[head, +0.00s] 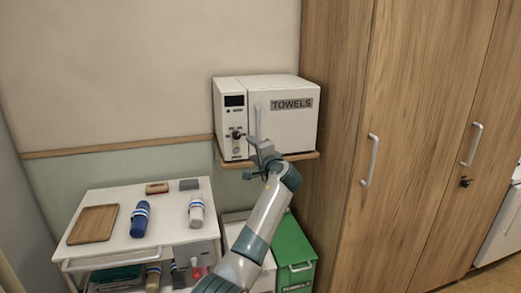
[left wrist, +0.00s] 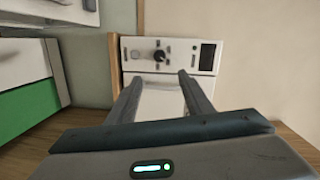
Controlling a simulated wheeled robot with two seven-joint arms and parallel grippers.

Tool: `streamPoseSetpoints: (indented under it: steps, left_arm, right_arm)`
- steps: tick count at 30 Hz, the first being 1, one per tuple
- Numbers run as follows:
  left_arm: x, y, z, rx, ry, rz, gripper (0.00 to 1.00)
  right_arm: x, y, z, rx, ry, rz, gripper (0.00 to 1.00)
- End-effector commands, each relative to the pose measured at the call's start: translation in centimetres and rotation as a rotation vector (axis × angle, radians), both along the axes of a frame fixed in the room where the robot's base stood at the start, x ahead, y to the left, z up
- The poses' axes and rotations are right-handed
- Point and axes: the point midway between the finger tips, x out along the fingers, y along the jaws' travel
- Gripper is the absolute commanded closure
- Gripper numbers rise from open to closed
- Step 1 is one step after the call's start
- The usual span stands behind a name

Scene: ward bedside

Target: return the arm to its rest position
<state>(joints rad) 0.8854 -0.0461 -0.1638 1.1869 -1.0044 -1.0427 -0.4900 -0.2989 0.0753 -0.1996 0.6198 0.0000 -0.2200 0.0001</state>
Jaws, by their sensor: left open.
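My left arm reaches up from the bottom of the head view. My left gripper (head: 250,147) is in front of the white towel warmer (head: 290,128), close to its control panel and door handle. In the left wrist view the two fingers of my left gripper (left wrist: 158,85) are apart with nothing held between them. The warmer's panel, with a black knob (left wrist: 160,56) and a dark display (left wrist: 207,57), shows beyond the fingertips. I cannot tell whether the fingers touch the warmer. My right gripper is not in view.
The warmer stands on a wooden shelf (head: 312,155). A white cart (head: 110,200) at left bears a wooden tray (head: 93,224), a blue bottle (head: 140,220) and a white bottle (head: 196,212). A green bin (head: 293,250) stands below the shelf. A wooden wardrobe (head: 415,120) fills the right.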

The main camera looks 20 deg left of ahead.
Motion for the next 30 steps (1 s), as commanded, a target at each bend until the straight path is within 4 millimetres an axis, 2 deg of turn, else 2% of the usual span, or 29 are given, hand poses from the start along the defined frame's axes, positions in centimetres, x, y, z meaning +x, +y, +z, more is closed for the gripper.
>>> streamPoseSetpoints:
  steps: [5,8,11,14,17,21,23,30]
  left_arm:
    - [0.0,0.0,-0.2,-0.001,0.002,-0.001,0.54]
    - [0.0,-0.1,-1.3,-0.005,0.011,-0.007,0.54]
    - [0.1,-0.3,-3.7,-0.018,0.032,-0.022,0.54]
    - [-0.1,-0.6,-7.6,-0.041,0.065,-0.044,0.54]
    - [-0.4,-1.0,-12.9,-0.074,0.108,-0.073,0.54]
    - [-1.7,-1.7,-21.5,-0.135,0.177,-0.116,0.54]
    - [-2.6,-2.0,-25.2,-0.165,0.207,-0.132,0.54]
    - [-7.4,-3.3,-39.6,-0.295,0.322,-0.180,0.54]
  right_arm:
    - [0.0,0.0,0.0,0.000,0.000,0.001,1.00]
    - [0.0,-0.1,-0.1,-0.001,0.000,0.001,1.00]
    - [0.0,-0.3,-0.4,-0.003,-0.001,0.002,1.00]
    - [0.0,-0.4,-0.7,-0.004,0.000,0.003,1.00]
    - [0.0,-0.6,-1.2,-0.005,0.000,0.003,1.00]
    - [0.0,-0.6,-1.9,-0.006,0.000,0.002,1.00]
    - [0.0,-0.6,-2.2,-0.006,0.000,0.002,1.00]
    - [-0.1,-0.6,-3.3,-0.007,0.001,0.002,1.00]
